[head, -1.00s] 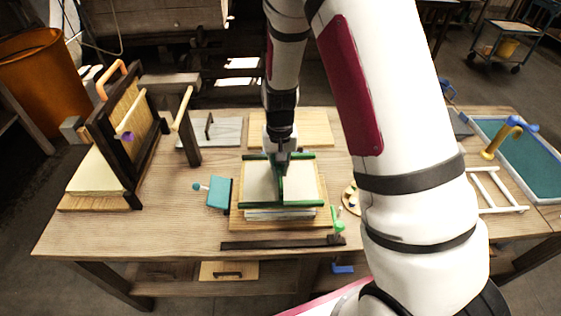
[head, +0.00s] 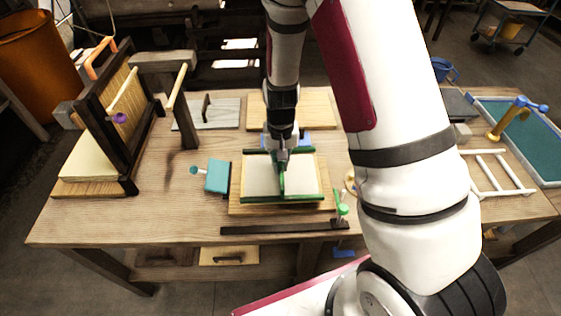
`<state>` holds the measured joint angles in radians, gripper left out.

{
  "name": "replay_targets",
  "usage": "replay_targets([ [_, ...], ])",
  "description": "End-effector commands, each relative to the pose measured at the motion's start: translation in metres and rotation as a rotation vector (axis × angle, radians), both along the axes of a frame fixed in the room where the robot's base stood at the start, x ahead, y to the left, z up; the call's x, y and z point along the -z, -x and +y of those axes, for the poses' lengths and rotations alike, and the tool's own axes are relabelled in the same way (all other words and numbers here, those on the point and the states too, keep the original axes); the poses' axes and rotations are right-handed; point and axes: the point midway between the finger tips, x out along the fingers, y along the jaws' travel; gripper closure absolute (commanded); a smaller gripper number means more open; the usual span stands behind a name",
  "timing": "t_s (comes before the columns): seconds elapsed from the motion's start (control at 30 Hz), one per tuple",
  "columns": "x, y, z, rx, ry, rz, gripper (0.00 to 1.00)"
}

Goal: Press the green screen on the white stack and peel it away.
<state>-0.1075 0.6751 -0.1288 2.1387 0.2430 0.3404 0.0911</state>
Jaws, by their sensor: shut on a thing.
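The green screen (head: 252,199) is a flat green frame with a pale field and a green bar across its middle. It lies level over a wooden board (head: 285,209) at the middle of the table in the head view. My gripper (head: 281,157) points down at the far half of the screen and is shut on its middle bar. The white stack is hidden under the screen, so I cannot tell how firmly they touch.
A teal block with a knob (head: 217,177) stands close left of the board. A dark bar (head: 275,230) and a green-topped peg (head: 342,209) are in front. A dark upright frame (head: 100,120) stands at left, a white rack (head: 495,172) at right.

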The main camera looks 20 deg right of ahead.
Motion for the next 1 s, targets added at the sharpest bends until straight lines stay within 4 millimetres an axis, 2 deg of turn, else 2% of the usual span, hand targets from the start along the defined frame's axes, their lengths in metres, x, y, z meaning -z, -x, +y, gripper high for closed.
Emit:
replay_targets([
  [1.0, 0.0056, 0.0, -0.0001, 0.0, 0.0, 0.001, 1.0],
])
